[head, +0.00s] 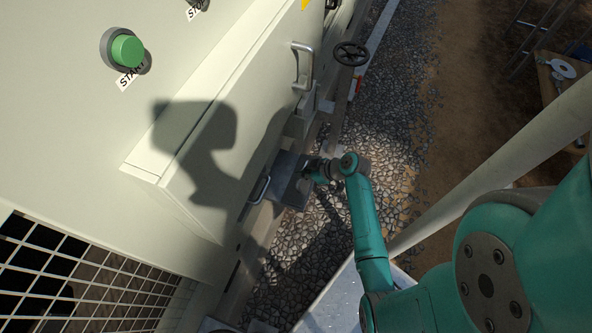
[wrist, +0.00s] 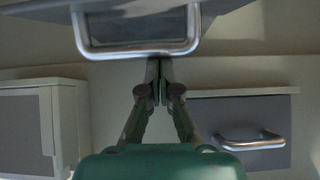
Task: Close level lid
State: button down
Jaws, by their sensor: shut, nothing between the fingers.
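A dark grey flap (head: 288,183), which looks like the level lid, stands out from the lower side of the cream cabinet in the head view. A small metal handle (head: 259,190) shows beside it. My gripper (head: 311,170) is at the flap's right side; contact is unclear there. In the wrist view my gripper (wrist: 160,84) is shut and empty, its tips just below a metal handle frame (wrist: 137,51) on a grey panel at the top. A second grey panel (wrist: 225,113) with a bar handle (wrist: 250,141) is at right. I cannot tell which wrist-view panel is the lid.
The cabinet carries a green START button (head: 127,51), a large door handle (head: 303,66) and a black handwheel (head: 350,53). A pale box (wrist: 25,130) is left in the wrist view. Gravel (head: 385,130) lies alongside; a pale pole (head: 500,162) crosses at right.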

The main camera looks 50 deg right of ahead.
aim_at(308, 184)
jog(key=shift+s+d+f+t, duration=0.25)
jog(key=shift+s+f+t, duration=0.15)
jog(key=shift+s+t, duration=0.15)
jog(key=shift+s+d+f, duration=0.2)
jog(key=shift+s+f, duration=0.4)
jog(key=shift+s, duration=0.05)
jog(key=shift+s+f, duration=0.1)
jog(key=shift+f, duration=0.05)
